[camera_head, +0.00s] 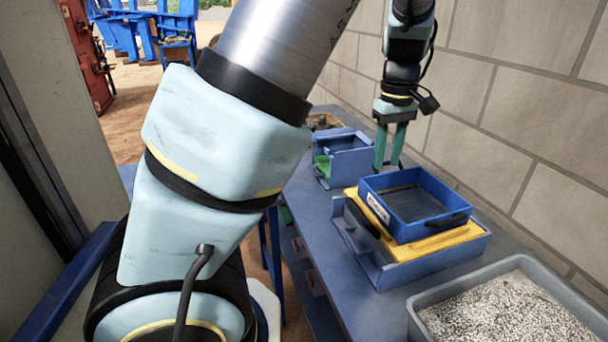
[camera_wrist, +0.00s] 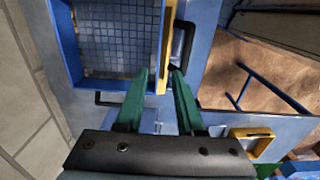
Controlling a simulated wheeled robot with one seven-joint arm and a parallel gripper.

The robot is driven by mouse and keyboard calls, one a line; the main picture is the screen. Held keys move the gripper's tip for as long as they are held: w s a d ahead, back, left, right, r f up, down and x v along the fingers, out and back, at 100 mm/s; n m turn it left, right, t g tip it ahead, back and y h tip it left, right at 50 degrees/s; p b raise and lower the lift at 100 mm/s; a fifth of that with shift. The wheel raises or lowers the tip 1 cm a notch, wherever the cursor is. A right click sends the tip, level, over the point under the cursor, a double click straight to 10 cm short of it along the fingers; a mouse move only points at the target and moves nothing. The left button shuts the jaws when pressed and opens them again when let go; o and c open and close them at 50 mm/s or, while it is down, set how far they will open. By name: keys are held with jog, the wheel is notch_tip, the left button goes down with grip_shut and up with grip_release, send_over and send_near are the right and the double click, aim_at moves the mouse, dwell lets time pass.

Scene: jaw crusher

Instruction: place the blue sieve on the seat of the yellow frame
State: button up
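The blue sieve (camera_head: 455,204), a square tray with a dark mesh floor, lies on the yellow frame (camera_head: 440,245). Yellow shows along the sieve's left and front sides; I cannot tell whether it is fully down in the seat. The frame rests in a blue base (camera_head: 420,272). My gripper (camera_head: 389,166) points down behind the sieve, its green fingers apart and empty. In the wrist view, the sieve (camera_wrist: 72,45) is at upper left, with a black handle (camera_wrist: 110,99) left of my gripper (camera_wrist: 162,73). The yellow frame (camera_wrist: 168,40) shows as a strip beyond the fingertips.
A grey tray of gravel (camera_head: 510,310) stands at the front right of the blue bench (camera_head: 335,255). A smaller blue box with green inside (camera_head: 343,160) stands farther back. A block wall (camera_head: 480,110) runs close along the bench's right side.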

jog(key=s+a+f+m, duration=0.1)
jog(key=s+a+m, duration=0.1)
jog(key=a, duration=1.1)
jog(key=s+a+f+m+t, duration=0.1)
jog(key=s+a, duration=0.3)
jog(key=a, duration=1)
jog(key=shift+a+f+m+t, duration=0.15)
jog(key=shift+f+m+t, duration=0.2)
jog(key=shift+m, duration=0.35)
